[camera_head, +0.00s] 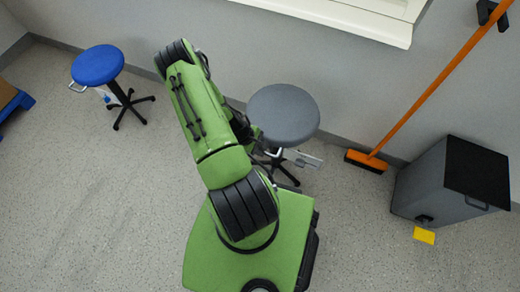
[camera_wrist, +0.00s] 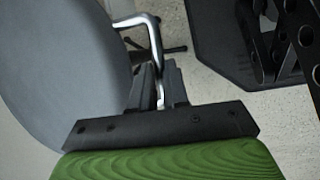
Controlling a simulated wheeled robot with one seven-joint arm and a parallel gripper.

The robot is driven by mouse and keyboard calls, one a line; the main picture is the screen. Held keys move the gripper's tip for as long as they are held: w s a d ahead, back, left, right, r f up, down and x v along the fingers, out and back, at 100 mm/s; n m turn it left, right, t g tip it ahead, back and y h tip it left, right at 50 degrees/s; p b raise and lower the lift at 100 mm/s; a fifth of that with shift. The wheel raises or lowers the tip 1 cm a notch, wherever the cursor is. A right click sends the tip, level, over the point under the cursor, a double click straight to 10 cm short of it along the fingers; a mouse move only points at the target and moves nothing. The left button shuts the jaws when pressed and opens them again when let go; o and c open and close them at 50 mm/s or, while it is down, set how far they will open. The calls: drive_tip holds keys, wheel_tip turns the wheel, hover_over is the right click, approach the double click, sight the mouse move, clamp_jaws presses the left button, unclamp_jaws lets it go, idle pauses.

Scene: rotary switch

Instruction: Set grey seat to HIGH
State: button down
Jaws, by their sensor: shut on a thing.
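The grey seat (camera_head: 283,114) is a round stool top on a dark star base, standing near the wall in the head view. In the wrist view the grey seat (camera_wrist: 60,70) fills the left side. A bent silver lever (camera_wrist: 152,32) comes out from under its edge. My gripper (camera_wrist: 160,78) is shut on this lever, whose lower end shows between the two dark fingers. A pale tag (camera_head: 303,159) hangs beneath the seat on the right.
A blue stool (camera_head: 98,65) stands at the left by the wall. An orange-handled broom (camera_head: 425,90) leans right of the grey stool. A dark grey bin (camera_head: 440,185) stands farther right, with a yellow piece (camera_head: 424,235) at its foot.

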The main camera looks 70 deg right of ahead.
drive_tip(key=shift+s, duration=0.15)
drive_tip(key=c, duration=1.1)
unclamp_jaws()
drive_tip(key=p+v, duration=0.4)
drive_tip(key=v, duration=1.1)
drive_tip(key=shift+w+r, duration=0.25)
drive_tip(key=shift+r, duration=0.1)
